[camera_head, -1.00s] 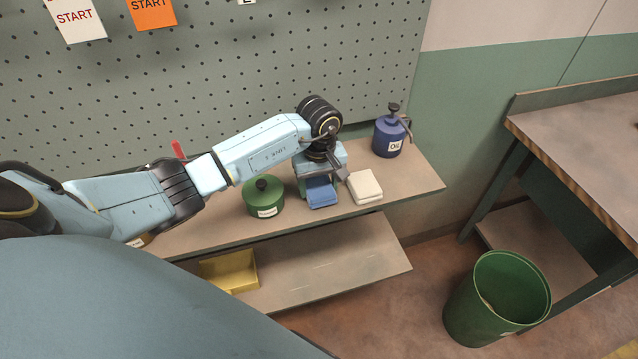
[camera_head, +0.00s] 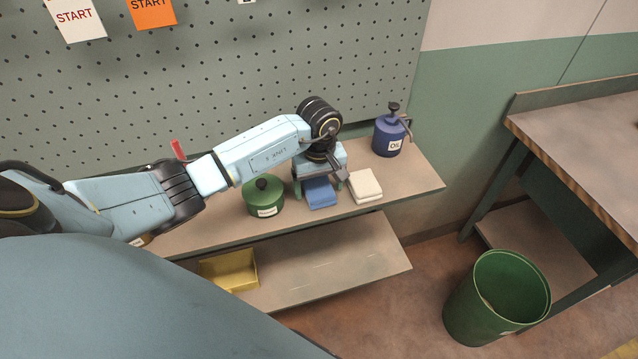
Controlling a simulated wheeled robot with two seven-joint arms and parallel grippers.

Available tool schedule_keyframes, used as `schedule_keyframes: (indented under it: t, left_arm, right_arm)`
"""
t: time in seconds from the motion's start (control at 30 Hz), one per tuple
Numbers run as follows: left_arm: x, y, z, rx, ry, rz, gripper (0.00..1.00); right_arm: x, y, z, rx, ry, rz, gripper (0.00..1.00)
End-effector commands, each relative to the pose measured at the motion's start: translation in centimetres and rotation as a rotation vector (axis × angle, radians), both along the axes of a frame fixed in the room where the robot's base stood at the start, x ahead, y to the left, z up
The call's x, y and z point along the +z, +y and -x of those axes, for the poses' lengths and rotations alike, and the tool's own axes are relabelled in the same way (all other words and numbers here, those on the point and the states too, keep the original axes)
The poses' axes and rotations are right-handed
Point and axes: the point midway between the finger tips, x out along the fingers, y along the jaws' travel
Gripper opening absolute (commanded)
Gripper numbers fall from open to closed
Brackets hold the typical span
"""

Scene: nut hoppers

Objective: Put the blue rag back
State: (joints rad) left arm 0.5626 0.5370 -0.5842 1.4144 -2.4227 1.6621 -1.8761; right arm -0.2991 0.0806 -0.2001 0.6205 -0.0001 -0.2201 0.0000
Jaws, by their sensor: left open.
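The blue rag (camera_head: 320,194) is a folded block lying on the upper shelf (camera_head: 225,231), between a green lidded pot and a folded cream cloth. My left arm reaches in from the left, and my left gripper (camera_head: 320,181) points down right at the rag. Its jaws are open, with one finger on each side of the rag. The gripper body hides the rag's back part. I cannot tell whether the fingers touch it. My right gripper is not in view.
The green pot (camera_head: 263,197) stands close left of the gripper, the cream cloth (camera_head: 365,186) close right. A blue oil can (camera_head: 389,134) stands at the back right. A yellow bin (camera_head: 229,271) sits on the lower shelf. A green bucket (camera_head: 497,299) stands on the floor. Pegboard (camera_head: 230,60) rises behind.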

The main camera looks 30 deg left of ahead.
Motion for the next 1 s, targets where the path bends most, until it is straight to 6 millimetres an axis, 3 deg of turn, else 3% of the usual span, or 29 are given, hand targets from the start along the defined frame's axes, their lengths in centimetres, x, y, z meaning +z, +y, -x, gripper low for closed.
schedule_keyframes:
  t: [0.5,0.7,1.0]
  left_arm:
    - [10.2,0.1,-0.1,-0.001,-0.004,-0.002,0.83]
    - [11.9,0.0,0.0,0.0,-0.001,0.0,0.83]
    - [12.0,0.0,0.0,0.0,0.0,0.0,0.83]
  right_arm:
    - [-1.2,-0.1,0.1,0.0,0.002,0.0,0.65]
    - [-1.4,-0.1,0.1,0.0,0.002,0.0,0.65]
    - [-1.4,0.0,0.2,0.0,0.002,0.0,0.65]
